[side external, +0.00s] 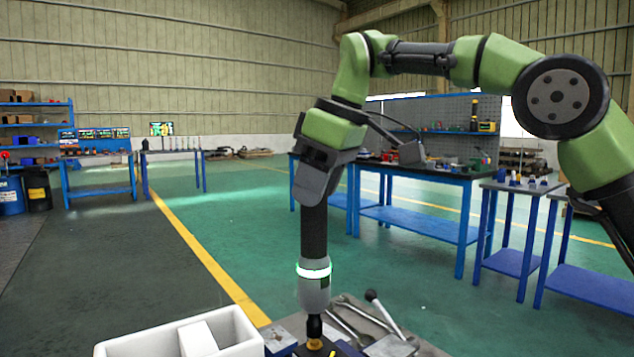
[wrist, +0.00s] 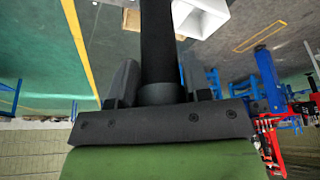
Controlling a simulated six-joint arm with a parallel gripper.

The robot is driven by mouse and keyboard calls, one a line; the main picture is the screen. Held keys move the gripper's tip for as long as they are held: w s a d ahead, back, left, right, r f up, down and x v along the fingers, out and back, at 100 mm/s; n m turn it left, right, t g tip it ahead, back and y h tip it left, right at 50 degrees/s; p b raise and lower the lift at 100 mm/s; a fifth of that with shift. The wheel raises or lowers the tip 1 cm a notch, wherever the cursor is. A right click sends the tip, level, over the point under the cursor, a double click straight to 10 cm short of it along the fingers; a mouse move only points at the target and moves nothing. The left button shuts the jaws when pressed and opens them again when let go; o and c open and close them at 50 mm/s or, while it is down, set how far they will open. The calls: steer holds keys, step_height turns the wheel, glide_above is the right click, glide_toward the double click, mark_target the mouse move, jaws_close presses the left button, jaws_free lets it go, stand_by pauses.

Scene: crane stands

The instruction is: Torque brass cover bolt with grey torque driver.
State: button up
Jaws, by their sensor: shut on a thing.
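My gripper (side external: 318,185) is shut on the grey torque driver (side external: 313,290), which hangs upright below it with a black upper body and a lit ring. In the wrist view the driver's dark shaft (wrist: 158,45) runs between the fingers of my gripper (wrist: 150,88). The driver's black tip (side external: 314,328) is at the brass cover bolt (side external: 315,344) near the bottom edge of the side view. The tip looks in contact with the bolt or just above it; I cannot tell which. In the wrist view the bolt is hidden behind the driver.
A white open bin (side external: 235,325) stands to the left of the driver; it also shows in the wrist view (wrist: 208,20). Wrenches and a black-knobbed lever (side external: 378,305) lie to the right on the work table. Blue workbenches (side external: 420,190) stand farther back.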

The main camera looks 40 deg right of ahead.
steer(key=shift+f, duration=1.05)
stand_by(3.4)
steer(key=shift+r, duration=0.15)
